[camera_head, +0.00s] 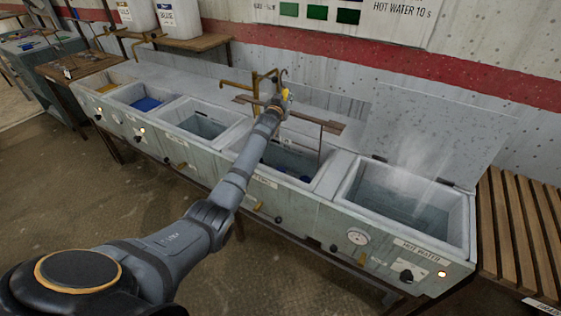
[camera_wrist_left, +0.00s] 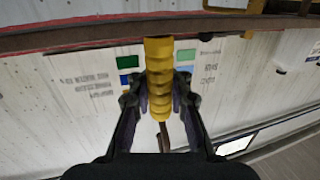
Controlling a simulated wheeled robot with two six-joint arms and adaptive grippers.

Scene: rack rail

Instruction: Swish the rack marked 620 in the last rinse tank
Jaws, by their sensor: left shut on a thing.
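My left gripper (camera_head: 279,97) is shut on the yellow ribbed handle of a rack; the handle (camera_wrist_left: 158,75) stands between both fingers in the left wrist view. The rack's brown crossbar (camera_head: 325,124) lies just above the tank left of the hot water tank, and a thin rod goes down from its right end. My arm hides part of it, and no 620 mark is readable. That tank (camera_head: 328,178) holds dark liquid with blue bits low in it. The hot water tank (camera_head: 405,241) steams at the right, its lid raised. My right gripper is out of view.
More tanks run left, one with blue liquid (camera_head: 146,104). A brass tap (camera_head: 251,84) stands behind the rack. A slatted wooden bench (camera_head: 520,225) is at the right. White canisters (camera_head: 180,18) stand on a wooden shelf (camera_head: 190,43) at the back left.

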